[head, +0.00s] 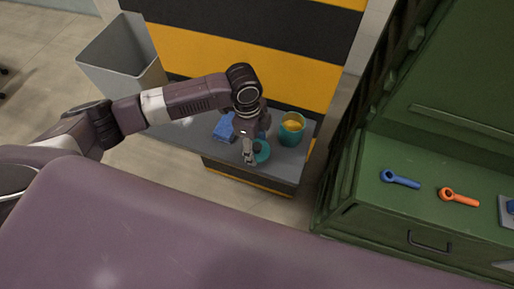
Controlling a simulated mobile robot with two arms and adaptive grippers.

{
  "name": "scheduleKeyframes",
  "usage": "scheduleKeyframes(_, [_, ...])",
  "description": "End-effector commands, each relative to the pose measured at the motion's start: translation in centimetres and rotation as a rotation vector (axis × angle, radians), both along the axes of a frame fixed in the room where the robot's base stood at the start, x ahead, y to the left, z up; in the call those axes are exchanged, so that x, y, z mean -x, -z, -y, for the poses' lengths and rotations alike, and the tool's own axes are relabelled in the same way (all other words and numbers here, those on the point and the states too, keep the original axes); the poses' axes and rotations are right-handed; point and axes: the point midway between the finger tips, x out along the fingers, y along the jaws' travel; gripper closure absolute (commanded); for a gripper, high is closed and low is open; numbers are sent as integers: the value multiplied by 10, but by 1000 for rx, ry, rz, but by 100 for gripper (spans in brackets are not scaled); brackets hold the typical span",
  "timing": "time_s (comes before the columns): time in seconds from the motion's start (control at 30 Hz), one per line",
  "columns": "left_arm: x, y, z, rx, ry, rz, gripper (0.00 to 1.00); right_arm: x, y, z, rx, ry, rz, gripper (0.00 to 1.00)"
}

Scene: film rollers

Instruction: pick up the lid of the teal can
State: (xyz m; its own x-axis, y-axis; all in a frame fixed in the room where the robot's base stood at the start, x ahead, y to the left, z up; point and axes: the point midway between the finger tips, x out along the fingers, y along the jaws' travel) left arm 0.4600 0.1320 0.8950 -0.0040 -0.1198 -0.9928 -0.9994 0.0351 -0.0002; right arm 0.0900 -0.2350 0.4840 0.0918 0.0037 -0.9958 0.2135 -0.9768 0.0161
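The teal can (290,132) stands upright and uncovered on the right part of a grey bench, with yellow-orange showing inside. Its round teal lid (264,154) lies apart from the can, nearer the bench's front edge, with a dark knob in its middle. My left gripper (249,157) points down at the lid, over its left side and close to the knob. The fingers partly hide the lid. They are too small to tell whether they are open or shut, or touch the knob. My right gripper is not in view.
A blue cloth-like item (224,128) lies on the grey bench (184,138) left of the can. A grey bin (122,58) stands at the left. A green cabinet (375,222) at the right holds a blue tool (401,180) and an orange tool (459,197).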

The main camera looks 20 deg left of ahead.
Motion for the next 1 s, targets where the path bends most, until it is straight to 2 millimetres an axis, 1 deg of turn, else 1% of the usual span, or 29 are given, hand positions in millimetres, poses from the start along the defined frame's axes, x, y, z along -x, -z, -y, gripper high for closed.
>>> scheduleKeyframes(0.03, [0, 0, 0, 0, 0, 0, 48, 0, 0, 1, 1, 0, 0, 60])
scheduleKeyframes(0.2, [0, 0, 0, 0, 0, 1, 65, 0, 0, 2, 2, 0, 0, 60])
scheduleKeyframes(0.47, [-1, -2, 0, 0, 0, 1, 65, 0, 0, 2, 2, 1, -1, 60])
scheduleKeyframes(0.63, [-2, -13, 0, 1, 0, 4, 65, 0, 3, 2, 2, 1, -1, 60])
scheduleKeyframes(0.77, [-1, -33, 0, 1, 1, 6, 65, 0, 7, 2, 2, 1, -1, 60])
scheduleKeyframes(0.87, [-2, -56, 0, 1, 1, 7, 65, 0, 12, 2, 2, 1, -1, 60])
scheduleKeyframes(1.0, [-3, -98, 1, 2, 1, 9, 65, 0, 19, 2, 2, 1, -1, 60])
